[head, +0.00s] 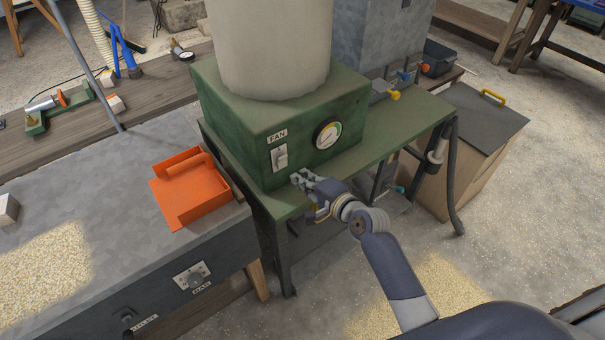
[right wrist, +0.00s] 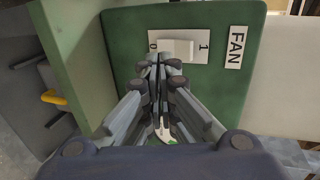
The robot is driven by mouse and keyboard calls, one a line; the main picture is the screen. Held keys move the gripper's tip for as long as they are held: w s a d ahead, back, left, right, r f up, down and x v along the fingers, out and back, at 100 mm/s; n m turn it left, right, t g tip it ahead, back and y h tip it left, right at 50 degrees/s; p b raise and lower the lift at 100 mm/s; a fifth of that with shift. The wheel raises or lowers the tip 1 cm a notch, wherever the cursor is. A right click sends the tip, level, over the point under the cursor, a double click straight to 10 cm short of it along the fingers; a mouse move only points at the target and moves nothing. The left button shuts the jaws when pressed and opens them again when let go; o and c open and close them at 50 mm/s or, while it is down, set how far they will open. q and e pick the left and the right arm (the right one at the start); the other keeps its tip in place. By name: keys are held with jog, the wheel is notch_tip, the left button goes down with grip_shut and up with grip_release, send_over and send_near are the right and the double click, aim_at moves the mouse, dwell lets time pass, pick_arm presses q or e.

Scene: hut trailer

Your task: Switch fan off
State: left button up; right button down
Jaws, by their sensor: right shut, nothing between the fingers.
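The fan switch (head: 279,157) is a white rocker on a light plate on the front of the green box (head: 225,135), under a FAN label (head: 277,136). In the right wrist view the rocker (right wrist: 178,48) sits between the marks 0 and 1, with 1 on the side of the FAN label (right wrist: 236,47). I cannot tell which way the rocker is tipped. My right gripper (head: 299,178) is shut and empty, below and right of the switch. In the right wrist view its fingertips (right wrist: 163,66) are near the 0 end; contact is unclear. My left gripper is out of view.
A round gauge (head: 328,134) is right of the switch. A large pale cylinder (head: 268,45) stands on the box. The green table (head: 425,125) carries yellow and blue valves on its right. An orange tray (head: 187,190) lies on the grey bench at left.

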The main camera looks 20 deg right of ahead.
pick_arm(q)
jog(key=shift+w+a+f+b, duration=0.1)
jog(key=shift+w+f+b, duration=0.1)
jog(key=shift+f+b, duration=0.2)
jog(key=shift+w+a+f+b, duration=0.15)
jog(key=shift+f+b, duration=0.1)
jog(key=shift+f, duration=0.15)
pick_arm(e)
jog(key=s+d, duration=0.2)
jog(key=s, duration=0.5)
jog(key=shift+s+d+f, duration=0.2)
jog(key=shift+s+d, duration=0.2)
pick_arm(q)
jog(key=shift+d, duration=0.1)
